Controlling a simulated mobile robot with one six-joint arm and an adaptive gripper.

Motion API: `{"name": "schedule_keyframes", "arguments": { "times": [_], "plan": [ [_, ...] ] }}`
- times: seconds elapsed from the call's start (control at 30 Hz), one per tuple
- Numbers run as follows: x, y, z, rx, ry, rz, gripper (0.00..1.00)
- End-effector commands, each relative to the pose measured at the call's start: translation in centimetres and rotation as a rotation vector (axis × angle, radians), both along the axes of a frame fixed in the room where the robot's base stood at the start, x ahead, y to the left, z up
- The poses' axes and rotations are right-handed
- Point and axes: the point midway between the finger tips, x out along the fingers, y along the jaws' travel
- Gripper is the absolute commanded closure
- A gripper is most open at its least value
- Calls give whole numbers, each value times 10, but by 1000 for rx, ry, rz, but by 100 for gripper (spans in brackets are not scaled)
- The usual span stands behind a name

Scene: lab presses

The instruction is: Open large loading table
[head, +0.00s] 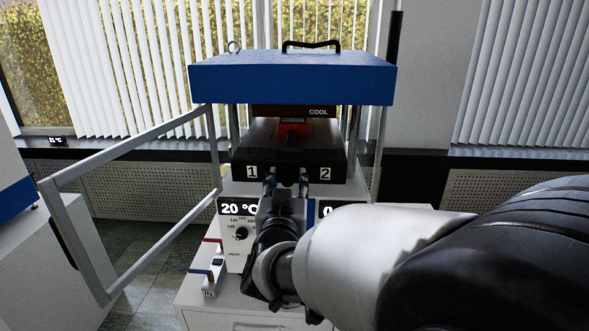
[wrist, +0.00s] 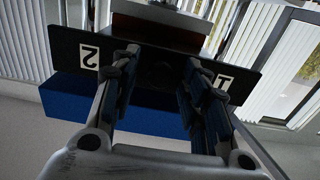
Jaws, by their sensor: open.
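The large loading table shows a black front (head: 306,158) with labels 1 and 2, below the blue top of the press (head: 292,78). In the wrist view its black front (wrist: 152,55) appears upside down, between and behind my fingers. My gripper (head: 287,180) is open, its fingers pointing at the middle of that front between the two labels. In the wrist view the gripper (wrist: 162,68) has a finger on each side of a dark round spot at the front's middle. I cannot tell whether the fingers touch the front. My arm hides part of the press's lower front.
A grey guard frame (head: 135,138) stands swung open at the left. The press's control panel with a 20 °C display (head: 240,209) and dial is below the table. A red block (head: 292,131) sits above the table. A white cabinet (head: 65,255) stands at the far left; floor shows between.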

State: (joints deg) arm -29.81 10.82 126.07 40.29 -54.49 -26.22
Motion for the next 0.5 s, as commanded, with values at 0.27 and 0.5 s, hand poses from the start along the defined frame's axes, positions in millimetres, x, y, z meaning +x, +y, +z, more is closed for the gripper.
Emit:
{"name": "schedule_keyframes", "arguments": {
  "times": [0.27,0.5],
  "plan": [
    [0,0,0,0,0,0,64],
    [0,0,0,0,0,0,80]
  ]
}}
